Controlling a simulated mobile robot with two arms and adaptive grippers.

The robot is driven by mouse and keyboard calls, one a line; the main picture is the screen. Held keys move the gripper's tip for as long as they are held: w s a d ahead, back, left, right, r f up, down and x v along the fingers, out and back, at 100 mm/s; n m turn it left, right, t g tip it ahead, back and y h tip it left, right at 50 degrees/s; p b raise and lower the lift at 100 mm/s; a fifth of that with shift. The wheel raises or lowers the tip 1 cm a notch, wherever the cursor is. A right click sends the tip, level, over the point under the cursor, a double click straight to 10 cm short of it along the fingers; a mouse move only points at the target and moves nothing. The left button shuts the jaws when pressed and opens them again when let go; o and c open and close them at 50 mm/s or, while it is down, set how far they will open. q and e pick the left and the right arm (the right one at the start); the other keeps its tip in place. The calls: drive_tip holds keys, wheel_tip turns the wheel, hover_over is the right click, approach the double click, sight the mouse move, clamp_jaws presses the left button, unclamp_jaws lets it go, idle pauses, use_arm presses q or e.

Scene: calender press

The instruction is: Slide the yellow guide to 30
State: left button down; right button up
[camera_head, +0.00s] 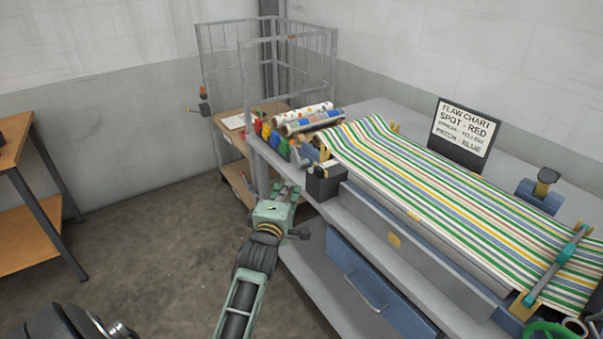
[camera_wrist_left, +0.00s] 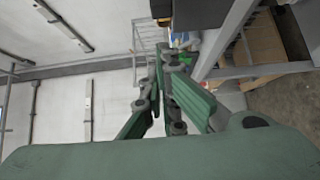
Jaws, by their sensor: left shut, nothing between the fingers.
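Several small yellow parts show on the press with the striped sheet (camera_head: 440,190). I cannot tell which is the guide, and no number 30 can be read. My left gripper (camera_head: 290,191) is in front of the bench's left end, apart from the yellow parts. It is shut and empty; its closed fingers also show in the left wrist view (camera_wrist_left: 160,62). My right gripper is not in view.
A black box (camera_head: 324,183) sits at the bench's near left corner, close to my left gripper. Rolls (camera_head: 312,121) and coloured bottles lie behind it. A wire cage (camera_head: 225,75) stands at the back. A flaw chart sign (camera_head: 465,130) stands behind the sheet.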

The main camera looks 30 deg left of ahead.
sight(330, 172)
use_arm(q)
drive_tip(key=w+p, duration=0.1)
drive_tip(key=w, duration=0.6)
drive_tip(key=shift+w, duration=0.4)
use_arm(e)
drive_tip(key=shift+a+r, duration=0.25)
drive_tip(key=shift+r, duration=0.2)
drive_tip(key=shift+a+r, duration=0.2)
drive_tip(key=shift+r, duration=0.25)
use_arm(q)
drive_tip(key=shift+a, duration=0.1)
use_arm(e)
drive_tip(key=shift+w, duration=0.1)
